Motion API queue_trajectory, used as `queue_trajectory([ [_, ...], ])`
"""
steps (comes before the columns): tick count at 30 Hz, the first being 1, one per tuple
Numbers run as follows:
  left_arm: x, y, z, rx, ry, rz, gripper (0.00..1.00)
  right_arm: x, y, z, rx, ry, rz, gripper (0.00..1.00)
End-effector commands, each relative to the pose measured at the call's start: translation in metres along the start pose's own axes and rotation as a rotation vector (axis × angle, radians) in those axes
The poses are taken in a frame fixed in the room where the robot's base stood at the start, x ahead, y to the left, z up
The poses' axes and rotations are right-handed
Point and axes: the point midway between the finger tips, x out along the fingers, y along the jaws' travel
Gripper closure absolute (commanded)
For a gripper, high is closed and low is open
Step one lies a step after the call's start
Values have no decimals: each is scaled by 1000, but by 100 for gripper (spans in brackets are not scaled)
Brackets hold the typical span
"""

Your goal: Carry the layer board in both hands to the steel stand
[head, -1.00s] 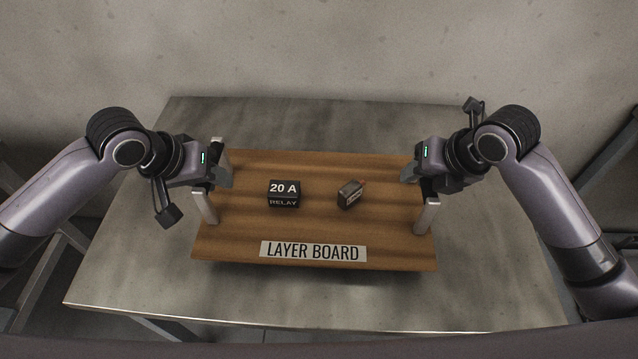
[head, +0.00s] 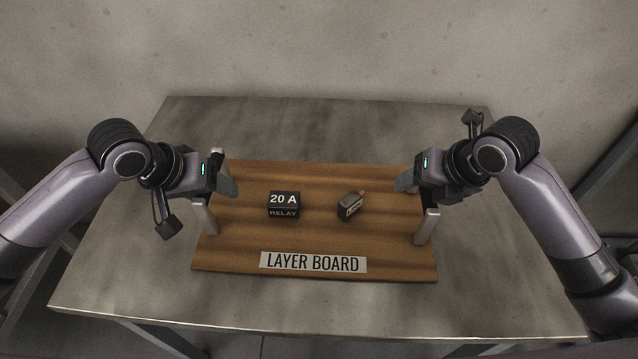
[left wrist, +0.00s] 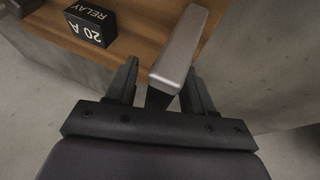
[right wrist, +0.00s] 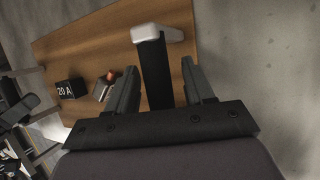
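The layer board (head: 313,239), a brown wooden board with a white label, appears to lie flat on the steel stand (head: 130,275), a grey metal-topped table. It has a raised handle at each side, the left one (head: 204,217) and the right one (head: 427,226). My left gripper (head: 229,184) is at the left handle; the left wrist view shows its open fingers (left wrist: 160,85) on either side of the bar, with gaps. My right gripper (head: 407,182) is at the right handle; the right wrist view shows its open fingers (right wrist: 160,88) astride it, apart from it.
A black 20 A relay box (head: 284,205) and a small dark part (head: 350,205) with an orange tip sit on the board. The stand's top is bare around the board. A grey wall (head: 320,50) rises behind it.

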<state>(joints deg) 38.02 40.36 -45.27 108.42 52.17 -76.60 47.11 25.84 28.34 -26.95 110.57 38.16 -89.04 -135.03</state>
Motion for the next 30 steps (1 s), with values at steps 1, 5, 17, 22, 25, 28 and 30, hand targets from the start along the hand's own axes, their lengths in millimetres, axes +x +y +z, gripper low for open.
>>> queue_trajectory([
  [1,-1,0,0,0,0,0,46,-1,0,0,0,0,0,46],
  [5,-1,0,0,0,1,0,46,-1,0,0,0,0,0,46],
  [17,-39,0,-1,3,4,0,46,-1,0,0,0,0,0,46],
  [22,-76,0,-2,2,5,-1,46,-1,0,0,0,0,0,46],
  [25,-95,0,0,2,3,-2,46,-1,0,0,0,0,0,46],
  [28,-109,0,-1,0,3,-1,46,-1,0,0,0,0,0,46],
  [30,-115,0,-1,1,3,0,46,-1,0,0,0,0,0,46],
])
